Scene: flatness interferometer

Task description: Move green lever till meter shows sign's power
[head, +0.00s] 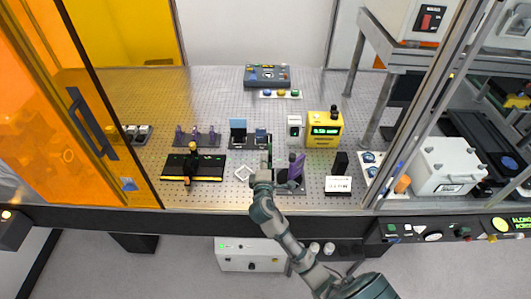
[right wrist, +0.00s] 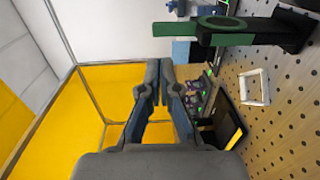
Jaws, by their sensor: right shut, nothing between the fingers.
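The green lever (right wrist: 180,32) shows in the right wrist view as a flat green bar with a ring, on a black mount (right wrist: 290,32) at the top right. My right gripper (right wrist: 158,88) is shut and empty, apart from the lever in that picture. In the head view my right gripper (head: 262,172) reaches over the front of the perforated table, by the small optics mounts; the lever is hard to make out there. The yellow meter (head: 325,130) has a lit green display, too small to read. A white sign (head: 338,184) stands at the front right; its text is unreadable. My left gripper is not in view.
A purple-bladed mount (head: 297,166) stands just right of my gripper. A white square frame (head: 244,172) and a black tray-like unit (head: 193,167) lie to the left. An orange panel (head: 70,110) and a clear panel edge (head: 425,100) flank the opening.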

